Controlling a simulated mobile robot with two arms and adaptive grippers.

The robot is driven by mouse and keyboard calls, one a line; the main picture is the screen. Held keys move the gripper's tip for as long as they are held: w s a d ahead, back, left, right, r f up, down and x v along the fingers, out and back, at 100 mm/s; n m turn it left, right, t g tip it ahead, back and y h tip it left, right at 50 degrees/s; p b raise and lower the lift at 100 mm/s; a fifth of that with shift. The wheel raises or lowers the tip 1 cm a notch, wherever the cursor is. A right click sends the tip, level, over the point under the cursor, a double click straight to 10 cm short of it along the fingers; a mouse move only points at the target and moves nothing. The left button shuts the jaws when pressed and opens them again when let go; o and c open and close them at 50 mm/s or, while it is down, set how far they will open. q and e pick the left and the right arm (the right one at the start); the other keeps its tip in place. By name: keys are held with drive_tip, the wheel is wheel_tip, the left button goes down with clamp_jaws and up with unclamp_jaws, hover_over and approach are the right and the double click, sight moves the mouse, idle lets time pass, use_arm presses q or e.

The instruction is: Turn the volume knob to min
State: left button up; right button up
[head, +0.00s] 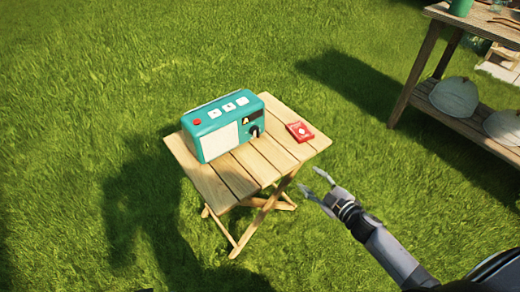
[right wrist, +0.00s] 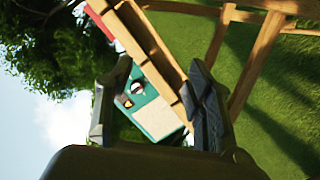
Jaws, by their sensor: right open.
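A teal radio (head: 212,125) with a pale front panel stands on a small wooden folding table (head: 208,187). Its dark round volume knob (head: 255,131) is at the right end of the front, below a yellow mark. My right gripper (head: 318,183) is open and empty, in front of and to the right of the table, apart from the radio. In the right wrist view the radio (right wrist: 158,115) appears tilted between the open fingers, with the knob (right wrist: 137,88) on its face. I cannot read the knob's setting. My left gripper is not in view.
A red card box (head: 299,131) lies on the table right of the radio. A wooden shelf table (head: 417,88) with pale round gourds (head: 453,97) stands at the upper right. Open grass surrounds the small table.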

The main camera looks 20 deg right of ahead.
use_arm(q)
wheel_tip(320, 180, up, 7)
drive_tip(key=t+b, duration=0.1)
drive_tip(key=b, duration=0.3)
use_arm(e)
drive_tip(key=w+a+r+n+y, duration=0.2)
drive_tip(key=a+r+n+y, duration=0.25)
drive_tip(key=r, duration=0.35)
approach(256, 132)
drive_tip(key=shift+w+a+f+n+t+b, duration=0.2)
drive_tip(key=shift+w+f+n+t+b, duration=0.2)
drive_tip(key=shift+w+f, duration=0.25)
drive_tip(key=b+x, duration=0.1)
drive_tip(key=x, duration=0.5)
drive_tip(key=shift+w, duration=0.2)
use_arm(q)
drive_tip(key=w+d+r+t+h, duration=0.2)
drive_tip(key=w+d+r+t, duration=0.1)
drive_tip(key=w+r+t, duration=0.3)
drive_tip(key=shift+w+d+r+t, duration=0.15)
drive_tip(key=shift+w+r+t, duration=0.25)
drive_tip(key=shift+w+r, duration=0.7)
use_arm(e)
drive_tip(key=shift+w+a, duration=0.3)
drive_tip(key=shift+w, duration=0.1)
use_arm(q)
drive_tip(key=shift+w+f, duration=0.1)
use_arm(e)
drive_tip(key=shift+c, duration=0.5)
drive_tip(key=c, duration=1.1)
